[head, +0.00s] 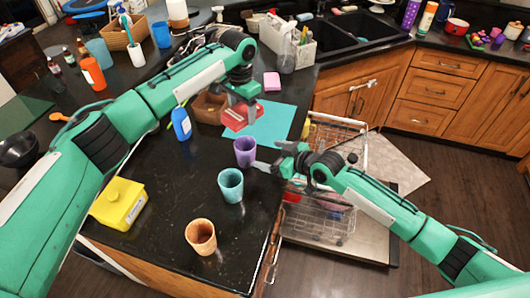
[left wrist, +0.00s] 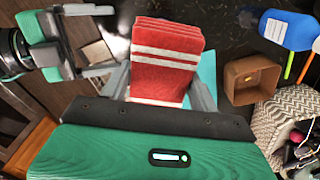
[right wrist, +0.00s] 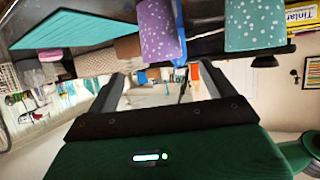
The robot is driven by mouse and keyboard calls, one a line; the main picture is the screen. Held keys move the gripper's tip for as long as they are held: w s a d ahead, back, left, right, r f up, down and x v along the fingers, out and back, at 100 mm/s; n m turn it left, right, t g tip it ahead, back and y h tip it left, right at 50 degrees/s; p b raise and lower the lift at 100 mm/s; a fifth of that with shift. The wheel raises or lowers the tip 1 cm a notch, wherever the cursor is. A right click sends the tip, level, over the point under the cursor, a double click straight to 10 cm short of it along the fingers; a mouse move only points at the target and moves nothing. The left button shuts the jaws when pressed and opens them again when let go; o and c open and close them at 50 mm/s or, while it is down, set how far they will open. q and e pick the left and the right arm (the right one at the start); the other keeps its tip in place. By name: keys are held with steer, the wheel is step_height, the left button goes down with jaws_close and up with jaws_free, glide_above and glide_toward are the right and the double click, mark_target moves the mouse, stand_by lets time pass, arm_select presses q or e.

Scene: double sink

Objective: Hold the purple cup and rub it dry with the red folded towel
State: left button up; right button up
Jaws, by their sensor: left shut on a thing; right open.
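The purple cup (head: 245,150) stands upright on the black counter near its right edge. It also shows at the top of the right wrist view (right wrist: 160,30), with white dots. The red folded towel (left wrist: 166,60) has white stripes and sits between the fingers of my left gripper (left wrist: 160,90), which is shut on it. In the head view the towel (head: 238,118) is beyond the purple cup, over the teal mat. My right gripper (head: 262,166) is open and empty, its fingers close to the cup's right side. I cannot tell whether they touch it.
A teal cup (head: 231,185) and an orange cup (head: 201,236) stand nearer on the counter. A blue bottle (head: 181,123) and a brown box (head: 209,106) are left of the towel. A teal mat (head: 277,122) lies beneath it. An open dishwasher rack (head: 325,220) is right of the counter.

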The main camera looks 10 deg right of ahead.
mark_target(239, 147)
steer(key=x, duration=1.2)
steer(key=shift+s, duration=0.1)
steer(key=c, duration=1.1)
steer(key=shift+c, duration=0.2)
